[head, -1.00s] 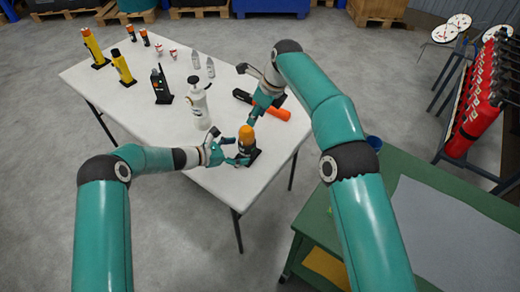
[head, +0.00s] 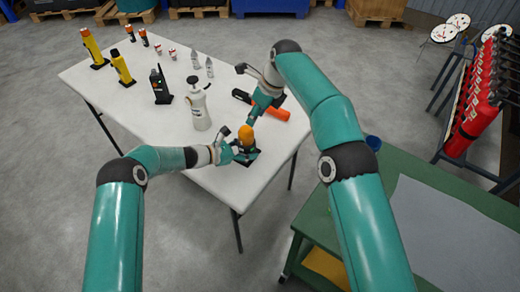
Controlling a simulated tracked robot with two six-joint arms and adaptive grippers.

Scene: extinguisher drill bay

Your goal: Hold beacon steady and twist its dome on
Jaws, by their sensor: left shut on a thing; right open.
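The beacon (head: 246,136) stands upright near the front right edge of the white table, its orange dome on top and a dark base below. My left gripper (head: 240,151) is shut on the beacon's body from the left, below the dome, and hides much of the body. My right gripper (head: 251,119) is open just above and behind the dome, pointing down towards it. It looks apart from the dome, but the gap is too small to judge. Whether the dome is seated or loose cannot be told.
On the white table (head: 190,160), a white spray bottle (head: 200,108) stands left of the beacon and an orange-and-black flashlight (head: 268,107) lies behind it. A black radio (head: 159,86) and several small items stand farther back. A green bench (head: 310,215) is at right.

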